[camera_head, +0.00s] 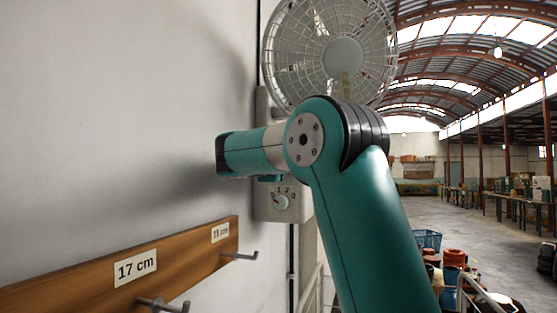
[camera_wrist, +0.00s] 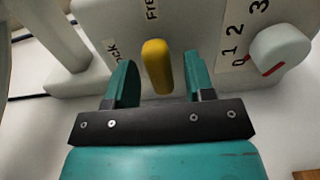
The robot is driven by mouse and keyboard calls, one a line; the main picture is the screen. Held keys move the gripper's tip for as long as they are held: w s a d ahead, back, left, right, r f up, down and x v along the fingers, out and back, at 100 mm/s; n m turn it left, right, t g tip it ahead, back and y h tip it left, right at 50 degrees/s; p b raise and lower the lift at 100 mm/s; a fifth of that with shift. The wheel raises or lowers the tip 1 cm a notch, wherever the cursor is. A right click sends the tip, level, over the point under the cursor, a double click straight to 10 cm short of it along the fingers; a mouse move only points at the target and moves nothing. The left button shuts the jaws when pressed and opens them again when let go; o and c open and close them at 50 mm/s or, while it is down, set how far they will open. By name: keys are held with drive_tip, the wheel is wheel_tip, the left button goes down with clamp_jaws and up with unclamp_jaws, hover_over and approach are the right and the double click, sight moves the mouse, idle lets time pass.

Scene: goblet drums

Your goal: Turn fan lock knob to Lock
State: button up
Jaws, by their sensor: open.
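The fan lock knob (camera_wrist: 157,66) is a yellow elongated grip on the fan's grey control box (camera_wrist: 205,35). Its long axis runs nearly vertical in the wrist view, with its upper end towards the "FREE" label (camera_wrist: 152,9). A second label (camera_wrist: 112,48), of which only "CK" shows clearly, is to its left. My gripper (camera_wrist: 162,62) is open, with one teal finger on each side of the yellow knob and visible gaps between. In the head view my arm hides the yellow knob and the gripper's fingers.
A pale dial (camera_wrist: 280,50) with a red mark and numbers is right of the lock knob, close to my right finger. The wall fan (camera_head: 335,52) is above the box. A wooden hook rail (camera_head: 75,282) is on the wall at lower left.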

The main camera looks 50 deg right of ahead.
drive_tip(key=shift+d, duration=0.1)
clamp_jaws()
drive_tip(key=shift+f+m+b, duration=0.1)
drive_tip(key=shift+m+b, duration=0.2)
drive_tip(key=shift+b, duration=0.1)
drive_tip(key=m+b, duration=0.2)
drive_tip(key=m, duration=0.1)
drive_tip(key=shift+f, duration=0.1)
drive_tip(key=m+b, duration=0.3)
drive_tip(key=m, duration=0.2)
drive_tip(key=shift+m+b, duration=0.3)
drive_tip(key=shift+b, duration=0.05)
drive_tip(key=m+b, duration=0.2)
drive_tip(key=m, duration=0.3)
drive_tip(key=shift+b, duration=0.4)
drive_tip(key=shift+m+b, duration=0.65)
drive_tip(key=shift+m, duration=1.35)
